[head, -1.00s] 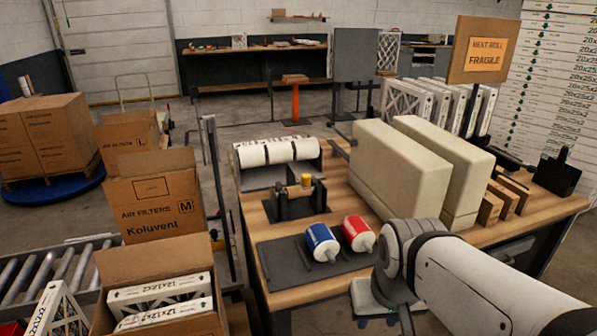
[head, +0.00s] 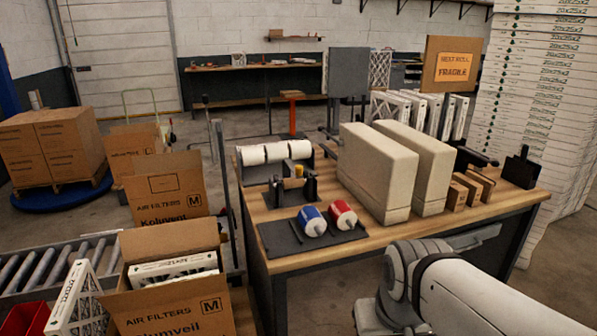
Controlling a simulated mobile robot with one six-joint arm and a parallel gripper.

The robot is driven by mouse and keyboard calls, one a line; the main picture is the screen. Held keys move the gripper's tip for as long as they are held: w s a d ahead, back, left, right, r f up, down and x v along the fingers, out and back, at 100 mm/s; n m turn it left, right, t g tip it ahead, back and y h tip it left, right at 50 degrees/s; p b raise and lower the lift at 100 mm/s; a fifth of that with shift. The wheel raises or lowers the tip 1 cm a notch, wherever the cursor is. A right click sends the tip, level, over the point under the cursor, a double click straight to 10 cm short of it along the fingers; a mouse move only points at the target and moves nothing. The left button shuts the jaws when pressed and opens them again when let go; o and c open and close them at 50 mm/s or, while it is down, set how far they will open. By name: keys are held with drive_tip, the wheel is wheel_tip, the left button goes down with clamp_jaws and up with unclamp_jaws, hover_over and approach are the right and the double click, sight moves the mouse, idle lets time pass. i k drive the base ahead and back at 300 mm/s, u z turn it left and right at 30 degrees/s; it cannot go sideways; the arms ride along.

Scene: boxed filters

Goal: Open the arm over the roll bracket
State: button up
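A dark roll bracket (head: 285,194) with uprights stands on the left part of the wooden workbench (head: 395,233). A small yellow part (head: 299,171) shows at its top. It is too small to tell how its arm lies. A blue roll (head: 312,221) and a red roll (head: 343,215) with white ends lie on a dark mat (head: 278,239) in front of the bracket. My arm enters at the lower right, in front of the bench and apart from the bracket. My gripper is not in view.
White rolls (head: 275,152) sit in a dark holder behind the bracket. Two large beige blocks (head: 375,175) stand to its right. A fragile sign (head: 452,65) rises at the back. Open cartons (head: 170,240) and a roller conveyor (head: 50,262) lie left of the bench.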

sight(297, 170)
drive_tip(key=z, duration=0.3)
drive_tip(key=i, duration=1.2)
drive_tip(key=u, duration=0.3)
